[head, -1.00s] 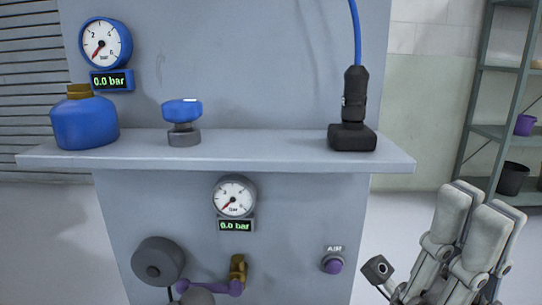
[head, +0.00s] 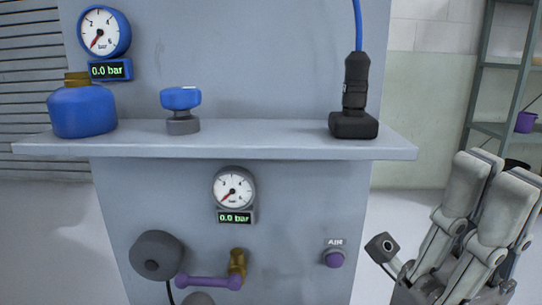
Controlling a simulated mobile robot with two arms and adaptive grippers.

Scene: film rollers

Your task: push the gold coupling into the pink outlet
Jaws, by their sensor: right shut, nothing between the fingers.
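A gold fitting (head: 237,262) sits on the front of the grey panel, low in the view, with a purple lever (head: 208,282) running left from it. I cannot tell whether it is the gold coupling. A blue bottle (head: 82,112) with a gold cap (head: 78,78) stands at the left of the shelf. I see no clearly pink outlet. My left gripper is not in view.
The shelf (head: 260,146) juts from the panel and carries a blue knob (head: 181,108) and a black connector (head: 354,96) with a blue hose. A rack (head: 497,90) stands behind at right.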

